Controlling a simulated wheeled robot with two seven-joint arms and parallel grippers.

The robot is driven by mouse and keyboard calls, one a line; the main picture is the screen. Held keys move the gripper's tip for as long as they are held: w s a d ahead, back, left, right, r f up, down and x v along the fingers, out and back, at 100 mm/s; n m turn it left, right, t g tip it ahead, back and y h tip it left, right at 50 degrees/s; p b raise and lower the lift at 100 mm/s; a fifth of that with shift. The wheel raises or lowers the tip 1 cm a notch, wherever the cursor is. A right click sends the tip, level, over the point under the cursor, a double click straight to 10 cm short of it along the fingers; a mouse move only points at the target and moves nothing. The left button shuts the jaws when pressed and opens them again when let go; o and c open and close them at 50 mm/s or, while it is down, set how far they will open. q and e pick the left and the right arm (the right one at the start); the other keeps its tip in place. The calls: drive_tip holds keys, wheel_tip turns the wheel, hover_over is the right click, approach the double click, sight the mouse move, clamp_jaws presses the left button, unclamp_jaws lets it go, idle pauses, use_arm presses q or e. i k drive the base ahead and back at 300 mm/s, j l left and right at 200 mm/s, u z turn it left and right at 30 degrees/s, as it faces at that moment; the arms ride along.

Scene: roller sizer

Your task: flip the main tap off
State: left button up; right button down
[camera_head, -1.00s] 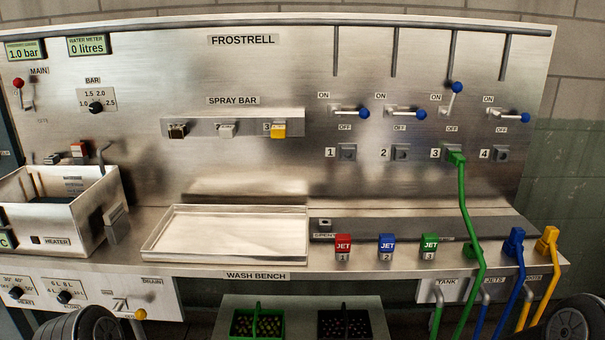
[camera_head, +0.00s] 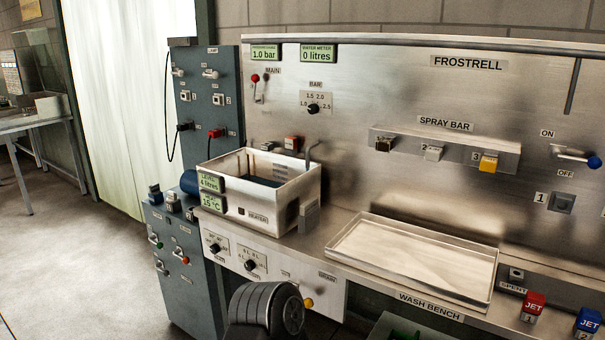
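The main tap (camera_head: 256,79) is a small lever with a red ball end, at the upper left of the steel panel, beside the MAIN label. Its red ball is at the top and the stem runs down from it to a small grey body. The pressure gauge (camera_head: 266,53) above it reads 1.0 bar. The water meter (camera_head: 305,53) reads 0 litres. Neither of my grippers is in view; only a dark rounded part of my own arm shows at the bottom. Nothing touches the tap.
A steel heater tank (camera_head: 262,217) stands on the bench below the tap, with a spout and red-topped block behind it. A grey control cabinet (camera_head: 208,115) is to the left. A shallow tray (camera_head: 415,300) lies to the right. Open floor (camera_head: 75,260) lies left.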

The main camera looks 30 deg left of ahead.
sight(255, 78)
drive_tip(key=u, duration=1.65)
